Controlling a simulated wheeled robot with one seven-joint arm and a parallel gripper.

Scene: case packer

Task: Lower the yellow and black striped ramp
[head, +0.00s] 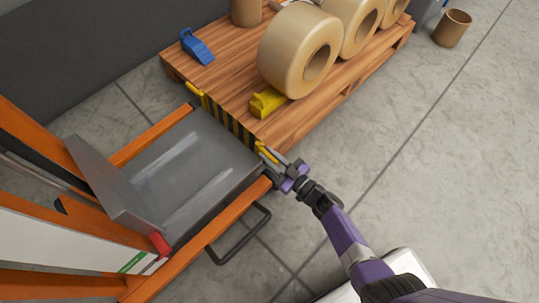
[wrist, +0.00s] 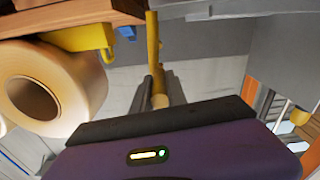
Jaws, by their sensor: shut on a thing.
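The yellow and black striped ramp (head: 234,121) is at the near edge of the wooden pallet, between it and the grey cart platform; much of it is hidden by the platform. A yellow end piece at its left corner (head: 196,90) sticks up beside the pallet. My gripper (head: 272,157) is at the ramp's right end, near the platform's corner, shut on a yellow bar there. In the wrist view, the dark fingers of my gripper (wrist: 160,88) close around the yellow bar (wrist: 153,42).
The grey platform (head: 190,165) sits in an orange-framed cart with a black loop handle (head: 243,240). Big tan tape rolls (head: 298,52), a yellow object (head: 267,102) and a blue dispenser (head: 196,46) rest on the pallet (head: 235,75).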

